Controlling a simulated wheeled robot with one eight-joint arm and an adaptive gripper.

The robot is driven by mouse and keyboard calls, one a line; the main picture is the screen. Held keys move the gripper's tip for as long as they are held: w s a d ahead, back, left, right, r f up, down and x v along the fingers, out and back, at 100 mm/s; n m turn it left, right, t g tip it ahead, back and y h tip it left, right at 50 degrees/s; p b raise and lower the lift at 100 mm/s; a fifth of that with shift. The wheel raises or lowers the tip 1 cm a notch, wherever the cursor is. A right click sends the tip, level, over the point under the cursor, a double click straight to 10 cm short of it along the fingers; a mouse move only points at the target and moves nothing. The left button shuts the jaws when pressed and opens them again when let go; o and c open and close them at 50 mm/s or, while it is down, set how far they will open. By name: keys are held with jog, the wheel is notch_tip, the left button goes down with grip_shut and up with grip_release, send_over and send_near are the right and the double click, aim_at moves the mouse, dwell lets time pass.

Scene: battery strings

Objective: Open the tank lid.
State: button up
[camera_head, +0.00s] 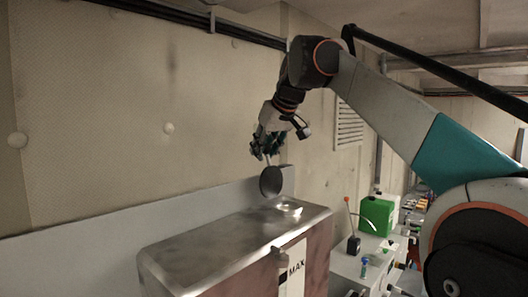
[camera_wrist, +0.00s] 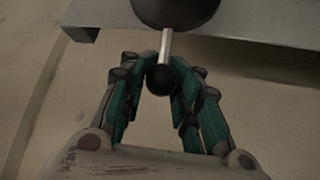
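The grey tank (camera_head: 215,252) stands at the lower middle of the head view, with a bright round opening (camera_head: 288,207) in its top. The dark round lid (camera_head: 271,181) is tipped up beside and above the opening; I cannot tell whether its lower edge touches the tank. My gripper (camera_head: 264,155) is above the lid. In the wrist view the lid (camera_wrist: 176,10) shows at the top edge, with a light stem and a black ball knob (camera_wrist: 160,79). The teal fingers of my gripper (camera_wrist: 163,68) close in around the knob and stem from both sides.
A green box (camera_head: 377,215) and a small black base with a red-tipped lever (camera_head: 353,243) stand on a bench right of the tank. A wall runs behind the tank. Black pipes run along the wall high up.

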jog(key=shift+o, duration=0.9)
jog(key=shift+s, duration=0.25)
jog(key=shift+w+f, duration=0.1)
jog(key=shift+w, duration=0.1)
jog(key=v, duration=1.2)
jog(key=shift+s, duration=0.1)
